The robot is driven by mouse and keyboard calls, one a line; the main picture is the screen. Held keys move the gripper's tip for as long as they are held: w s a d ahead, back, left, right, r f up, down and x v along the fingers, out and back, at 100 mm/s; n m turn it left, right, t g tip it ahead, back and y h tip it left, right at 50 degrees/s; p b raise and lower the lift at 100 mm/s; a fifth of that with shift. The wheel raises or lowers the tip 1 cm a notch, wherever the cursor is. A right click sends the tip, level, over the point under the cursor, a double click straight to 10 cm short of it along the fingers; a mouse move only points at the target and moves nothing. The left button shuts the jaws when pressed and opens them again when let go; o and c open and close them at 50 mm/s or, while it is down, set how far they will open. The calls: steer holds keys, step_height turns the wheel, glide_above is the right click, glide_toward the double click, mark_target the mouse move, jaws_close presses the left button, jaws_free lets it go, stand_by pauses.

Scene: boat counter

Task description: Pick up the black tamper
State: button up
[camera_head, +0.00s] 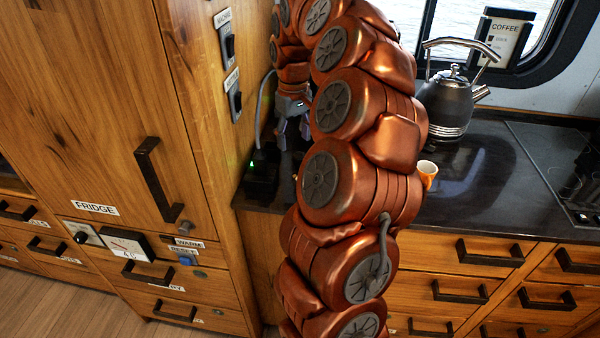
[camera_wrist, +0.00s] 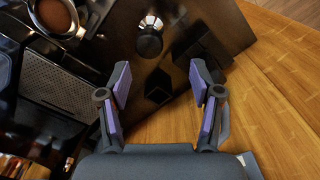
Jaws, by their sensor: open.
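In the head view my gripper (camera_head: 293,130) hangs over the counter beside the wooden cabinet, partly behind my arm. I cannot make out the tamper in that view.
A coffee machine's drip tray (camera_wrist: 62,82) is left in the wrist view. Dark blocky shapes lie near the right finger. In the head view, a black box (camera_head: 261,180) with a green light stands by the cabinet; an orange cup (camera_head: 427,174) and a kettle (camera_head: 449,105) stand right of my arm.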

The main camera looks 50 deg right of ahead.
mark_target(299, 154)
steer(key=shift+s+d+f, duration=0.15)
steer(key=shift+d+f, duration=0.05)
steer(key=shift+d, duration=0.65)
steer(key=shift+s+a+f+p, duration=0.1)
steer(key=shift+f+p, duration=0.65)
steer(key=shift+f, duration=1.2)
steer(key=shift+s+a+f+p, duration=0.1)
steer(key=shift+f+p, duration=0.6)
steer(key=shift+f, duration=1.2)
steer(key=shift+c, duration=0.3)
jaws_close()
